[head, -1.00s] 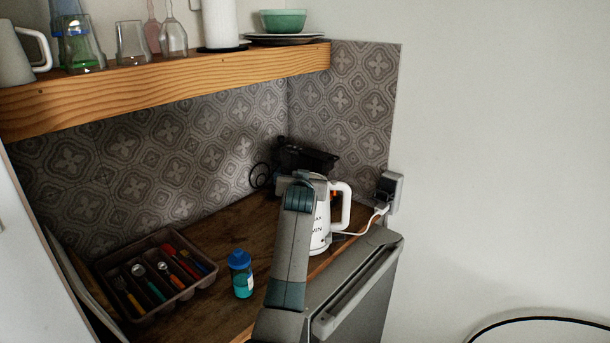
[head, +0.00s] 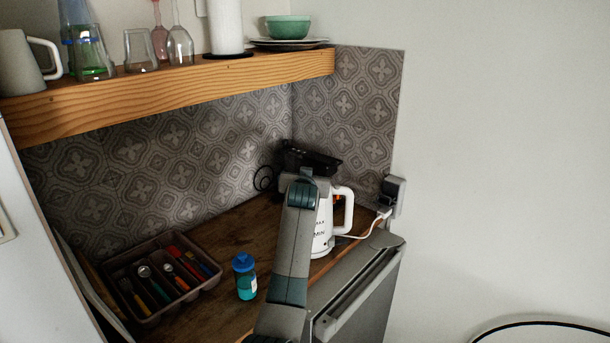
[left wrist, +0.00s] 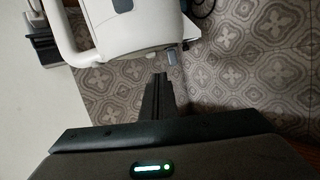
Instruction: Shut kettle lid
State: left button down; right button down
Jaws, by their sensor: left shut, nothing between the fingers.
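The white kettle (head: 322,238) stands on the wooden counter at the right, its handle (head: 347,210) to the right. My left arm crosses in front of it and hides its left side and much of its top. In the left wrist view the kettle (left wrist: 135,32) fills the top, with its handle (left wrist: 63,30) at the left. My left gripper (left wrist: 158,80) is shut and empty, its fingertips just short of the kettle and a small grey part (left wrist: 170,57) there. Whether the tips touch is unclear. I cannot tell the lid's position. My right gripper is out of view.
A blue-lidded bottle (head: 245,280) and a cutlery tray (head: 148,318) stand left of my arm. A dark appliance (head: 308,157) is behind the kettle. A wooden shelf (head: 180,88) with glassware hangs above. A plugged socket (head: 392,193) is at right.

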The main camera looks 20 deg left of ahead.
pick_arm(q)
jog(key=shift+r+p, duration=0.35)
jog(key=shift+r, duration=0.55)
jog(key=shift+s+d, duration=0.1)
jog(key=shift+s, duration=0.1)
jog(key=b+v, duration=0.3)
jog(key=v, duration=0.6)
jog(key=shift+s+b, duration=0.3)
jog(key=shift+b, duration=0.05)
jog(key=shift+r, duration=0.15)
